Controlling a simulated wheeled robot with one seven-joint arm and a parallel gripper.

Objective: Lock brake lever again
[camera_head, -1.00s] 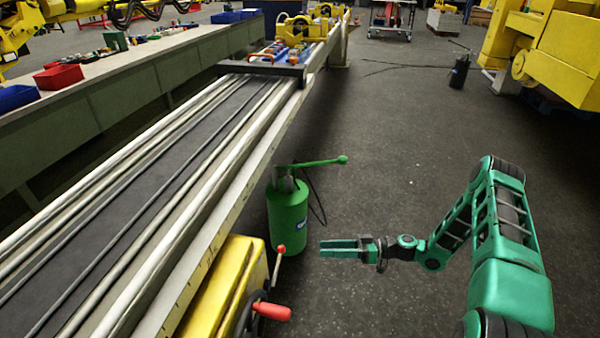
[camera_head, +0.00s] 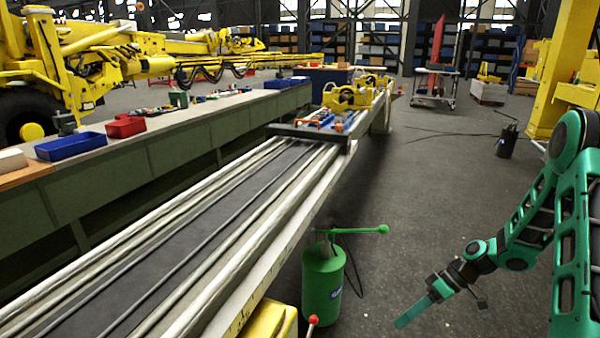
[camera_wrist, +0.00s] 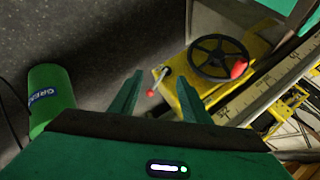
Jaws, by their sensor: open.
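The brake lever, a short rod with a red knob, shows in the wrist view (camera_wrist: 156,83) on the yellow housing (camera_wrist: 191,100). My gripper (camera_head: 404,318) is open and empty, right of the lever and pointing down to the left. In the wrist view the lever appears between the fingers of my gripper (camera_wrist: 163,80), beyond them and apart from them.
A black handwheel (camera_wrist: 218,58) with a red handle sits beside the lever. A green cylinder (camera_head: 322,285) with a long handle stands beside the long rail (camera_head: 245,235). The dark floor (camera_head: 420,215) right of the rail is mostly clear.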

